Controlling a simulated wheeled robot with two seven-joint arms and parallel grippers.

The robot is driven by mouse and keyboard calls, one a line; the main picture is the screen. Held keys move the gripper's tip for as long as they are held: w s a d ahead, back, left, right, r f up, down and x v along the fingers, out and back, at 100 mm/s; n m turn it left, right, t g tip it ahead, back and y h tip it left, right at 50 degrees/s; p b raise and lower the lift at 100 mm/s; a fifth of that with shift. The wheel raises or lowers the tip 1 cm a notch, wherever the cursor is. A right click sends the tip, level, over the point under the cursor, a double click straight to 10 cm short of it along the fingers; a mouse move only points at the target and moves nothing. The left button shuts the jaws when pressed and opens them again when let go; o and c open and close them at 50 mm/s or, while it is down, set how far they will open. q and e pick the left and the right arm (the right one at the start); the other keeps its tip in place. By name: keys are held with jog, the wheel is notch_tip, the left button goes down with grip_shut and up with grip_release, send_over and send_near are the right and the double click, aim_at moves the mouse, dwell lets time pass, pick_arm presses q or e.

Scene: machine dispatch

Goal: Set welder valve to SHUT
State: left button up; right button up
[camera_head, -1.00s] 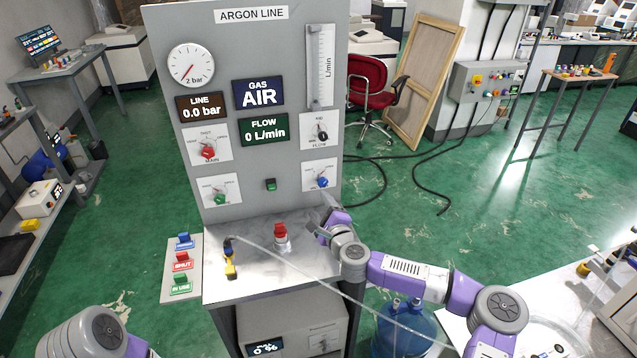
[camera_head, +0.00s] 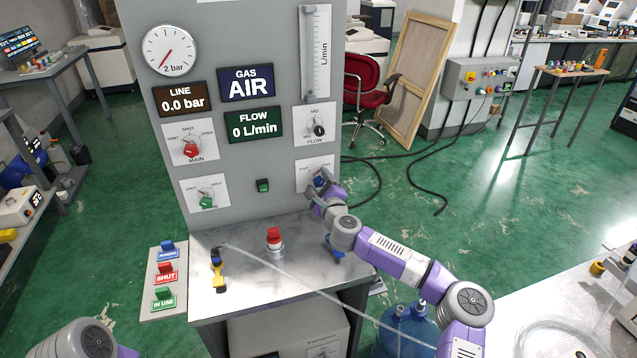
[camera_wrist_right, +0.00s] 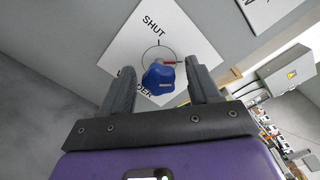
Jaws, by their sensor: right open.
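My right gripper (camera_head: 319,193) is at this knob and partly covers the plate. In the right wrist view, the blue knob (camera_wrist_right: 159,80) sits between the open fingers of my right gripper (camera_wrist_right: 160,70), with a gap visible beside it. Its red pointer mark points right, away from the SHUT label at the upper left. "DER" shows below; the rest is hidden. My left gripper is out of view.
The red MAIN knob (camera_head: 190,150), green knob (camera_head: 207,202) and black FLOW knob (camera_head: 318,129) are on the same panel.

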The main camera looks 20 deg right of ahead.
jog(key=shift+w, duration=0.5)
jog(key=c, duration=1)
